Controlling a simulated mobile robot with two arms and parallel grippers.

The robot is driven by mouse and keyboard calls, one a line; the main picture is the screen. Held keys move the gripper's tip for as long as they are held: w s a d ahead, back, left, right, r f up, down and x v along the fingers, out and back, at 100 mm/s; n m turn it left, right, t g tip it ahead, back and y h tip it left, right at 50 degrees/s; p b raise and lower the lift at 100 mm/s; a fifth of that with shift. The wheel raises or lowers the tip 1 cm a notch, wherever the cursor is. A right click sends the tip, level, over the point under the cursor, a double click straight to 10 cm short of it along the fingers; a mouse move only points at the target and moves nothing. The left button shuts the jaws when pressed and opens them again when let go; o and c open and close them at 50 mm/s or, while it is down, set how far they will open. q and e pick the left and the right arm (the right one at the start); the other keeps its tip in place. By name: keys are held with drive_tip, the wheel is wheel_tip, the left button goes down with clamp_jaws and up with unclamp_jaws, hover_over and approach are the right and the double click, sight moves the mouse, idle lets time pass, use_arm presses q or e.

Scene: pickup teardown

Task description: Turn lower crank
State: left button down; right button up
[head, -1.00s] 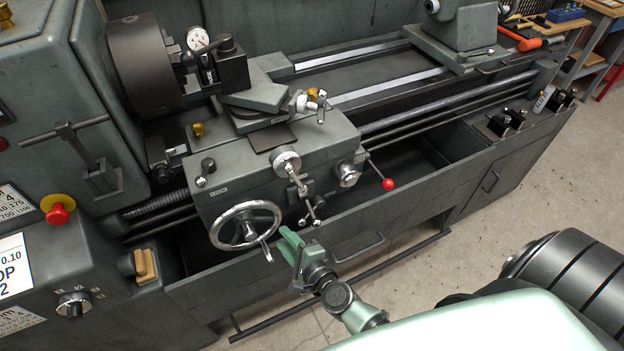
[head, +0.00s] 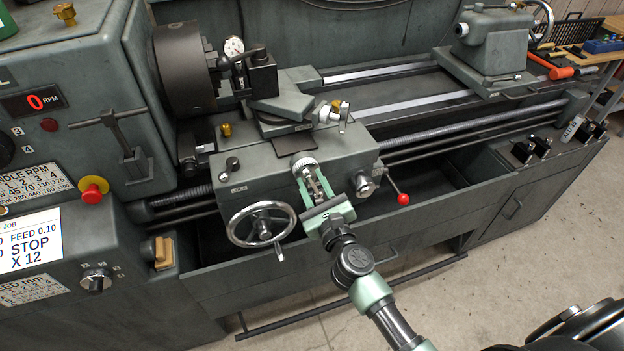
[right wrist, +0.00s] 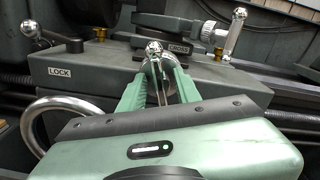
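The lower crank (head: 305,163) is a chrome crank on the front of the grey lathe carriage, with its arm slanting down from a round dial. My right gripper (head: 316,184) is at this crank, with its green fingers on either side of the crank arm. In the right wrist view a chrome ball (right wrist: 153,48) and bright metal show between the fingers (right wrist: 158,78). The fingers stand apart; contact with the crank cannot be made out. The upper crank (head: 342,117) sits higher on the slide. My left gripper is out of view.
A chrome handwheel (head: 262,224) is close left of my right gripper. A red-knobbed lever (head: 403,199) and a chrome knob (head: 365,185) are to its right. Open floor (head: 520,255) lies at right.

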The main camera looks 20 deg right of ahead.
drive_tip(key=shift+w, duration=0.45)
clamp_jaws()
drive_tip(key=shift+n, duration=0.3)
drive_tip(key=n+p, duration=0.1)
drive_tip(key=n, duration=0.2)
drive_tip(key=shift+a, duration=0.1)
drive_tip(key=n+p, duration=0.1)
drive_tip(key=n, duration=0.1)
drive_tip(key=n+p, duration=0.1)
drive_tip(key=n, duration=0.1)
drive_tip(key=shift+a+f, duration=0.15)
drive_tip(key=shift+f, duration=0.05)
drive_tip(key=n+p, duration=0.1)
drive_tip(key=n, duration=0.3)
drive_tip(key=shift+f, duration=0.1)
drive_tip(key=shift+s+f+n+p, duration=0.15)
drive_tip(key=shift+n+p, duration=0.6)
drive_tip(key=shift+n, duration=1.35)
